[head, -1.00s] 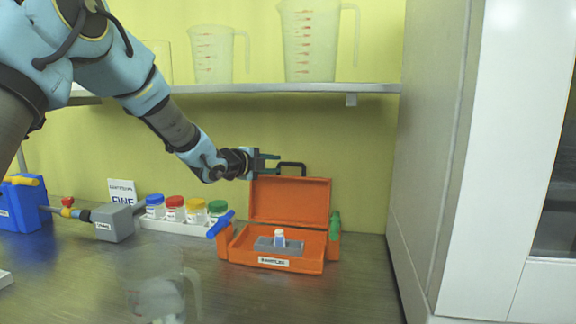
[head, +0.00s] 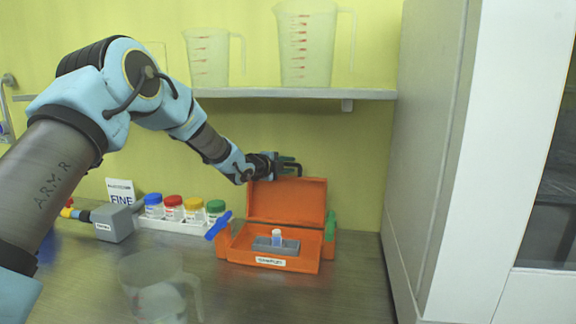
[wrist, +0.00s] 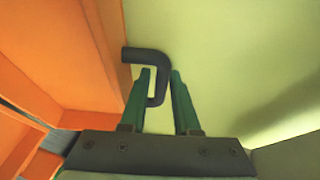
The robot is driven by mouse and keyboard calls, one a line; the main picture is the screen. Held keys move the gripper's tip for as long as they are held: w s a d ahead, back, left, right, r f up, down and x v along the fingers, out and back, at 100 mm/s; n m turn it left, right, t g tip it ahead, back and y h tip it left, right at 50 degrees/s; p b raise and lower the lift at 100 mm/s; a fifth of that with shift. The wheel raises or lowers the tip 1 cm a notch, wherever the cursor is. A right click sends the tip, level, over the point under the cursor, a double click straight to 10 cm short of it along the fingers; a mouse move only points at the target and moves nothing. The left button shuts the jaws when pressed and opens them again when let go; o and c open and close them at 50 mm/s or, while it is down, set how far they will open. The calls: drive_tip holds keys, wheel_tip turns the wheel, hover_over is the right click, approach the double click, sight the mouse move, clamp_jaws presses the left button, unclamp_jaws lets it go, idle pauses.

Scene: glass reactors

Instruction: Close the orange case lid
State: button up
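The orange case (head: 262,262) stands open on the bench, with its lid (head: 285,202) upright at the back. My gripper (head: 290,168) is at the lid's top edge, by the dark handle. In the wrist view the green fingers of my gripper (wrist: 160,85) are apart, with the end of the black handle (wrist: 148,56) between them. The left finger looks close to the handle; I cannot tell whether it touches. The orange lid (wrist: 60,45) fills the left of the wrist view.
A clear beaker (head: 160,290) stands in front. A shelf (head: 290,93) with measuring jugs runs above; a grey cabinet wall (head: 425,180) is at right.

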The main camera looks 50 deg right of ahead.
clamp_jaws()
idle(1.3)
